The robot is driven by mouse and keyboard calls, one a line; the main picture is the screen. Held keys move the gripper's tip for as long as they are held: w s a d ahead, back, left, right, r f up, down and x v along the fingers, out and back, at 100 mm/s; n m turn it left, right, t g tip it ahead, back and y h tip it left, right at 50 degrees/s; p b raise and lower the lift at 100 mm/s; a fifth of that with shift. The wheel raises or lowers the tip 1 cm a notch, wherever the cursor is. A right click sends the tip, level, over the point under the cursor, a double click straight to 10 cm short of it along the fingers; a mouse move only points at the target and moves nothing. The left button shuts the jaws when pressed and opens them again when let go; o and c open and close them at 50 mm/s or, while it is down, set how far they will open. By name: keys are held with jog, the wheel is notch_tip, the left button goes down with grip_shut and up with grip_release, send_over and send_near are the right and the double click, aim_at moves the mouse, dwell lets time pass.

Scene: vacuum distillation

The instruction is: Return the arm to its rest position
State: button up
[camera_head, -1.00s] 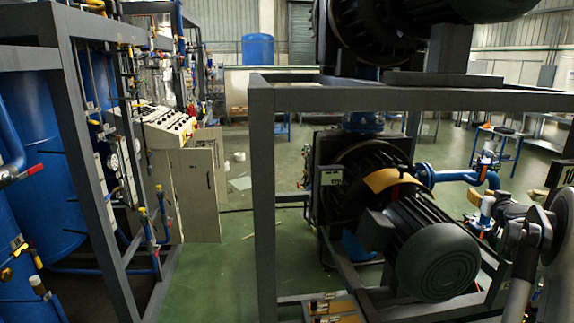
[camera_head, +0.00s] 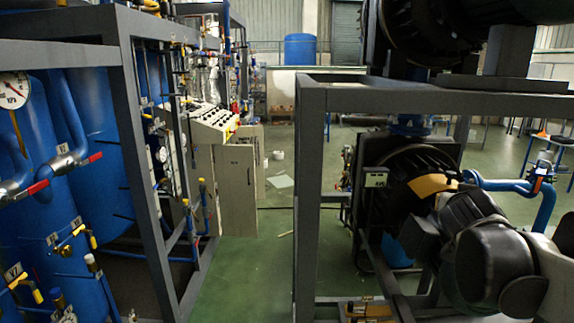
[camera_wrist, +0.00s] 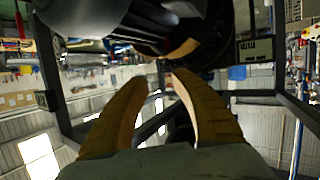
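My gripper (camera_wrist: 157,82) shows in the wrist view, with two tan, curved fingers standing apart and nothing between their tips. The wrist picture appears upside down, with the bright windows low in it. A dark, rounded machine part (camera_wrist: 110,18) and a grey frame lie beyond the fingers. In the head view my arm's dark and pale links fill the lower right, in front of the pump frame (camera_head: 310,200). I cannot tell whether any part of the arm touches the frame.
A rack with blue tanks (camera_head: 100,150) and valves stands on the left. A control cabinet (camera_head: 237,190) stands behind it. A black pump (camera_head: 415,175) and a blue pipe (camera_head: 548,205) are on the right.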

jog(key=s+a+f+n+g+y, duration=0.2)
jog(key=s+a+f+n+y, duration=0.15)
jog(key=s+a+f, duration=0.8)
jog(key=s+a+f+n+g+y, duration=0.25)
jog(key=s+a+f+y, duration=0.45)
jog(key=a, duration=0.7)
notch_tip(320, 180, down, 11)
jog(key=h+b, duration=0.2)
jog(key=b, duration=0.9)
jog(key=shift+s+d+r+n, duration=0.15)
jog(key=shift+d+r+n, duration=0.05)
jog(key=shift+d+n, duration=0.15)
